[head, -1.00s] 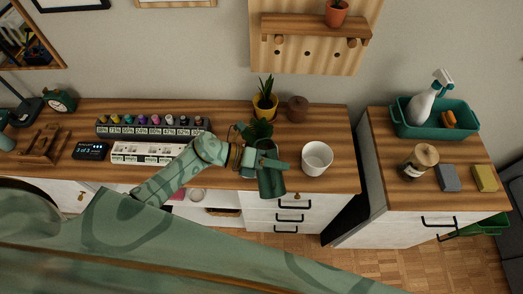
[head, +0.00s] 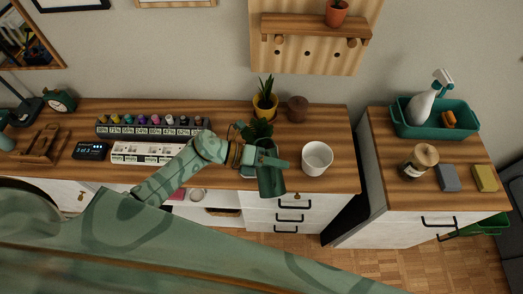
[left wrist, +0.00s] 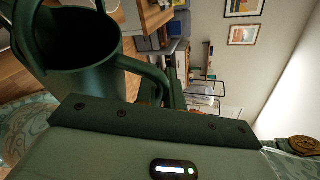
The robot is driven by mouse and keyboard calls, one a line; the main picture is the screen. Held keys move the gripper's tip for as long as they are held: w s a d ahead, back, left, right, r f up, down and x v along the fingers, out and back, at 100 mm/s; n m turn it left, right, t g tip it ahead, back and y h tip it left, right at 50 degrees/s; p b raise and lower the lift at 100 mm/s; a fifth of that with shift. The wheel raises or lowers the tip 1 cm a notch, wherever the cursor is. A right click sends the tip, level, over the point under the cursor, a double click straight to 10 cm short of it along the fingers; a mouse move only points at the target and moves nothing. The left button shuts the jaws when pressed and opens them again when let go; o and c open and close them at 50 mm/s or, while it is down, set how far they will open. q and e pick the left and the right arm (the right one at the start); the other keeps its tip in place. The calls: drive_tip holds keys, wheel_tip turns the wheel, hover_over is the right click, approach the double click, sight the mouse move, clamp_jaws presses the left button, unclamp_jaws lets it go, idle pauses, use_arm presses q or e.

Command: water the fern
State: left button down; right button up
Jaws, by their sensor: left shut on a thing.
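My left gripper (head: 268,160) is shut on a dark green watering can (head: 271,183), held at the desk's front edge in front of the fern. In the left wrist view the can (left wrist: 80,55) shows its wide open mouth and a curved handle close to the gripper. I cannot tell whether water is inside, and I see none flowing. My right gripper is not in view.
A white pot (head: 317,158) stands right of the can. A spiky plant in a yellow pot (head: 265,108) and a round brown pot (head: 297,108) stand behind. Free desk lies at the back right.

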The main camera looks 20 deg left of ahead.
sight(279, 185)
use_arm(q)
drive_tip(key=f+m+b, duration=0.1)
drive_tip(key=f, duration=0.1)
drive_tip(key=s+d+f+y, duration=0.1)
drive_tip(key=f, duration=0.1)
drive_tip(key=s+f+m+t+b, duration=0.1)
drive_tip(key=f, duration=0.1)
drive_tip(key=shift+s+d+m+b, duration=0.15)
drive_tip(key=shift+s+m+b, duration=0.1)
drive_tip(key=shift+m+b, duration=0.1)
drive_tip(key=shift+s+d+f+y, duration=0.2)
drive_tip(key=shift+s+y, duration=0.05)
drive_tip(key=shift+y, duration=0.05)
drive_tip(key=shift+s+d+f+m+t+b, duration=0.1)
drive_tip(key=shift+s+f+m+t+b, duration=0.05)
drive_tip(key=shift+f+m+t+b, duration=0.15)
drive_tip(key=shift+s+d+f+m, duration=0.25)
drive_tip(key=shift+s+f, duration=0.1)
drive_tip(key=shift+s, duration=0.05)
idle(0.7)
drive_tip(key=shift+s+d+f+t+y, duration=0.2)
drive_tip(key=shift+s+f+t+y, duration=0.1)
drive_tip(key=shift+f, duration=0.1)
drive_tip(key=s+d+f+m+t+y+b, duration=0.1)
drive_tip(key=s+d+f+m+t+b, duration=0.1)
drive_tip(key=s+d+f+m+b, duration=0.1)
drive_tip(key=shift+s+f+m+t+b, duration=0.5)
drive_tip(key=shift+s+f+b, duration=0.55)
drive_tip(key=shift+f+b, duration=0.8)
